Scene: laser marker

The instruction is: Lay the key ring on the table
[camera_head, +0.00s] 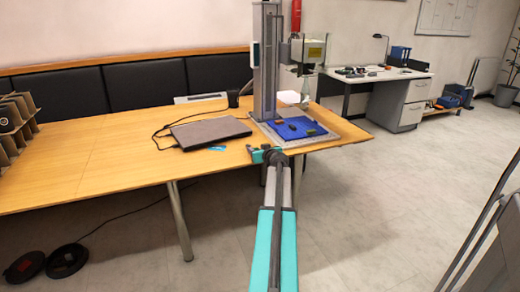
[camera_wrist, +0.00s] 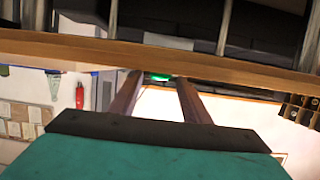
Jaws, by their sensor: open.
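My gripper (camera_head: 266,154) is at the front edge of the wooden table (camera_head: 100,165), just in front of the laser marker. In the wrist view my gripper (camera_wrist: 158,80) has its two brown fingers apart. A small bright green thing (camera_wrist: 160,77) shows between the fingertips; I cannot tell what it is or whether it touches them. I cannot make out the key ring for certain in either view. Several small dark items lie on the blue mat (camera_head: 283,122) on the marker's base, too small to name.
The laser marker's grey column (camera_head: 267,62) stands behind the mat. A closed dark laptop (camera_head: 210,132) and a small blue item (camera_head: 217,148) lie left of my gripper. Brown dividers (camera_head: 15,125) stand far left. The table between dividers and laptop is mostly clear.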

